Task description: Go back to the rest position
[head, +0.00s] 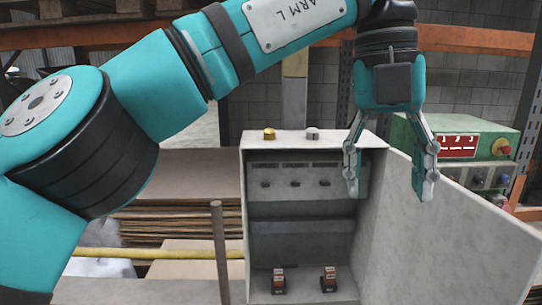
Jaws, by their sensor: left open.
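My left arm comes in from the left and crosses the top of the head view. My left gripper (389,190) hangs from it with its fingers pointing down. The fingers are apart and nothing shows between them. The gripper is in front of the upper right part of a grey metal cabinet (252,215) and its open door (430,235), and it covers part of both. I cannot tell how far it is from them. My right gripper is not in the view.
The cabinet holds small switches on an upper panel and two small red-and-black parts (278,281) (328,280) at the bottom. A gold knob (269,134) and a silver knob (312,134) are on top. A green control box (470,150) is at right. A grey post (219,250) stands left.

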